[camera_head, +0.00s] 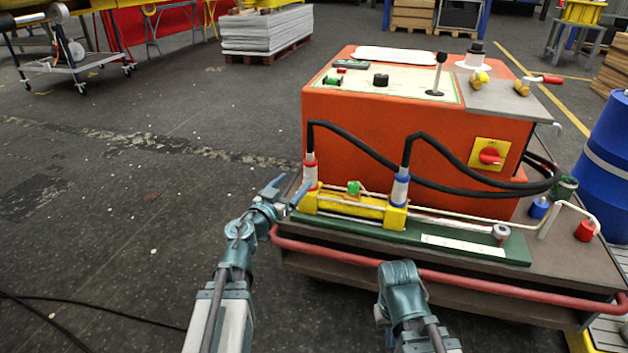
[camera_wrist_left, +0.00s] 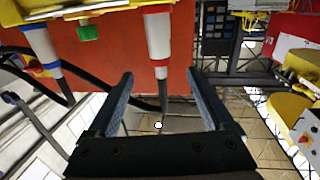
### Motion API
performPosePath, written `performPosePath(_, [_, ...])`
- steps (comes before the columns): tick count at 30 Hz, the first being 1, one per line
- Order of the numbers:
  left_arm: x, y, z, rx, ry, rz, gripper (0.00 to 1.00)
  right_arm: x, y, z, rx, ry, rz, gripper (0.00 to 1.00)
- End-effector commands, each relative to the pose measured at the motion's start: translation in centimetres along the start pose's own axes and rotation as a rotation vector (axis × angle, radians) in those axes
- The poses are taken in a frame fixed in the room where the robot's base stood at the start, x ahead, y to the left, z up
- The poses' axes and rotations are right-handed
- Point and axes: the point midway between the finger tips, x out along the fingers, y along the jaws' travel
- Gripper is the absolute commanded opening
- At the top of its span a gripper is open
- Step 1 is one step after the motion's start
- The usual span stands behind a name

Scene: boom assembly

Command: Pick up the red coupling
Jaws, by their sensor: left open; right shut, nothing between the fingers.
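The red coupling (camera_head: 310,172), a white sleeve with red bands on a black hose end, stands upright at the left end of the yellow cylinder (camera_head: 355,206). In the left wrist view, the red coupling (camera_wrist_left: 158,38) is ahead, in line with the gap between my fingers. My left gripper (camera_head: 287,191) is open, just left of the red coupling. Its two blue fingers (camera_wrist_left: 160,100) show with no coupling gripped. The hose passes behind the gap. My right arm's wrist shows at the bottom of the head view, but its fingers are hidden.
A blue-banded coupling (camera_head: 400,188) stands on the cylinder's right part, with a green piece (camera_head: 353,187) between. The orange power unit (camera_head: 400,130) is close behind. A red rail (camera_head: 450,280) edges the cart. Red (camera_head: 585,231) and blue (camera_head: 539,208) fittings sit at right.

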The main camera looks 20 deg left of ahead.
Motion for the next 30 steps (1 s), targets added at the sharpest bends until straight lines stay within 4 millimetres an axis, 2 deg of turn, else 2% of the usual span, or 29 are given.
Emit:
performPosePath(5, [0.8,-0.1,-0.1,0.0,0.0,0.0,0.85,-0.1,0.0,0.0,0.0,0.0,0.0,0.0])
performPosePath(8, [2.0,-0.1,-0.1,0.0,0.001,0.0,0.85,-0.1,0.0,0.0,0.0,0.0,0.0,0.0])
performPosePath(18, [8.1,-0.1,-0.1,0.0,0.001,-0.001,0.85,-0.1,0.0,0.0,0.0,0.0,0.0,0.0])
performPosePath(26, [8.8,0.0,-0.1,0.0,0.001,-0.002,0.85,-0.1,0.0,0.0,0.0,0.0,0.0,0.0])
performPosePath(30, [10.0,0.0,0.0,0.0,0.001,-0.001,0.85,0.1,0.0,0.0,0.0,0.0,0.0,0.0])
